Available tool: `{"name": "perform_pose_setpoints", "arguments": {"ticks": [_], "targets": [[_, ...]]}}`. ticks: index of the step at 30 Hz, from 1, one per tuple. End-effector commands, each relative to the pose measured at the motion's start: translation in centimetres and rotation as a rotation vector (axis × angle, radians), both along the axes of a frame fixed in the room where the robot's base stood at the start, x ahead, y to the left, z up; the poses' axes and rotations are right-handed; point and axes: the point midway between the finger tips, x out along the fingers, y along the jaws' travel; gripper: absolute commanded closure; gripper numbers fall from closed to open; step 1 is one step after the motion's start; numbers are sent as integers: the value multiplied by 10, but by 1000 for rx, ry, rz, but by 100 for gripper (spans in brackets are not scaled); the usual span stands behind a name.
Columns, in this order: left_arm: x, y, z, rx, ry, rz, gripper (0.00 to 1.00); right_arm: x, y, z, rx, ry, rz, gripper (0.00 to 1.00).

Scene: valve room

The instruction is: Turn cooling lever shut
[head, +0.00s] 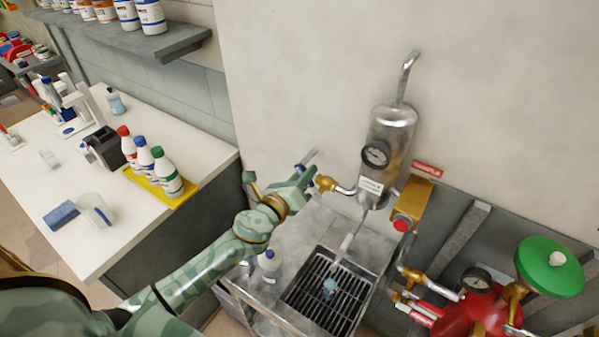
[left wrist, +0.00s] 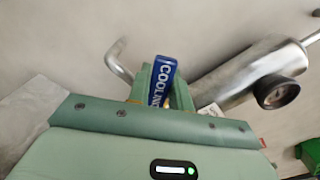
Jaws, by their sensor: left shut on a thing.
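The blue cooling lever (left wrist: 162,80), with white lettering that starts "COOLIN", shows upright between the fingers in the left wrist view. My left gripper (head: 303,178) is shut on it, at the left of the steel sample cylinder (head: 390,128). In the head view the fingers hide most of the lever. A brass valve body (head: 326,183) and a short pipe run from there to the cylinder. The wrist view also shows the cylinder (left wrist: 255,72) to the right of the fingers. My right gripper is not in view.
A black gauge (head: 376,154) sits on the cylinder, and a brass block with a red button (head: 403,225) is to its right. A grated sink (head: 325,290) lies below. A green handwheel (head: 550,266) is at right. A bench with bottles (head: 165,172) is at left.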

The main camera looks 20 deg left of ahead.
Motion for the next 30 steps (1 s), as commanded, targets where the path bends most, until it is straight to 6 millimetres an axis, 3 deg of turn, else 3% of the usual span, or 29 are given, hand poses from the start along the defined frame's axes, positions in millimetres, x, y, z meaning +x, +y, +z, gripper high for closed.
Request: {"name": "perform_pose_setpoints", "arguments": {"ticks": [15,30], "targets": [[-4,-26,12,447,-61,-2,100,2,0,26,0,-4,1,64],[-6,-38,11,633,-86,-1,100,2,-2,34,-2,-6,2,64]]}}
